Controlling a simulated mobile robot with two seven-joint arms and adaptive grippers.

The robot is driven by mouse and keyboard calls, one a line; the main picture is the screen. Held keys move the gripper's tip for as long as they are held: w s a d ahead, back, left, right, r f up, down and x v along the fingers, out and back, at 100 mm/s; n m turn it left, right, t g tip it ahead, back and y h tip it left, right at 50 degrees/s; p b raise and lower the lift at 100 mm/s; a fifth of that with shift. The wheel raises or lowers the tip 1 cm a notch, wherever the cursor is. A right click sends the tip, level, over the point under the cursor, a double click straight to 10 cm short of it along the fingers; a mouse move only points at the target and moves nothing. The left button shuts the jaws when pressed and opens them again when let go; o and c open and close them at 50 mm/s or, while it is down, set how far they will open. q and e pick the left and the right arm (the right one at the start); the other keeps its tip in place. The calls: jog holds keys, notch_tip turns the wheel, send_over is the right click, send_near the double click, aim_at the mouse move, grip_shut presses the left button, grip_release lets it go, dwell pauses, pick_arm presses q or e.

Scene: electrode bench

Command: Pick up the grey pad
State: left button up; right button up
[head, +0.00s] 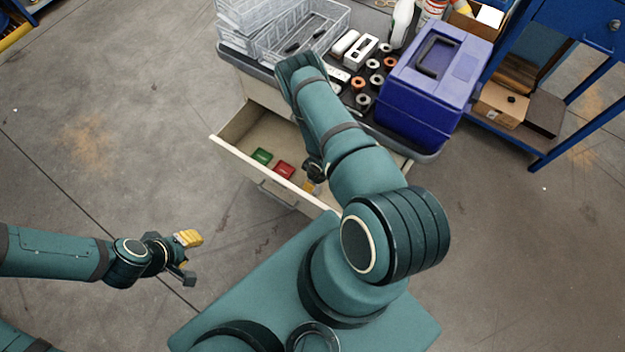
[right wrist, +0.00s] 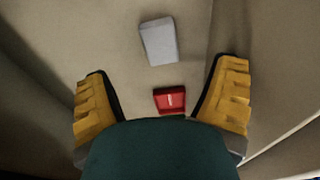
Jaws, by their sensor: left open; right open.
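The grey pad (right wrist: 158,41) lies flat on the drawer floor in the right wrist view, just beyond the fingertips and slightly left of centre between them. It does not show in the head view, where my right arm covers part of the drawer. My right gripper (right wrist: 163,72) is open and empty, with its yellow fingers spread wide and apart from the pad. In the head view it is mostly hidden by its own arm, over the drawer's right part. My left gripper (head: 190,258) is open and empty over bare floor at the left.
A red pad (head: 284,170) and a green pad (head: 262,156) lie in the open drawer (head: 228,139). The red pad (right wrist: 170,101) shows between the right fingers. The drawer walls stand close around. A blue toolbox (head: 428,85) and wire baskets (head: 300,32) stand on top.

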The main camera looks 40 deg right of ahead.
jog(key=f, duration=0.2)
jog(key=f+b, duration=0.1)
jog(key=f, duration=0.1)
jog(key=w+f+b, duration=0.1)
jog(key=f, duration=0.2)
jog(key=shift+a+f, duration=0.1)
jog(key=shift+a, duration=0.05)
jog(key=c, duration=1)
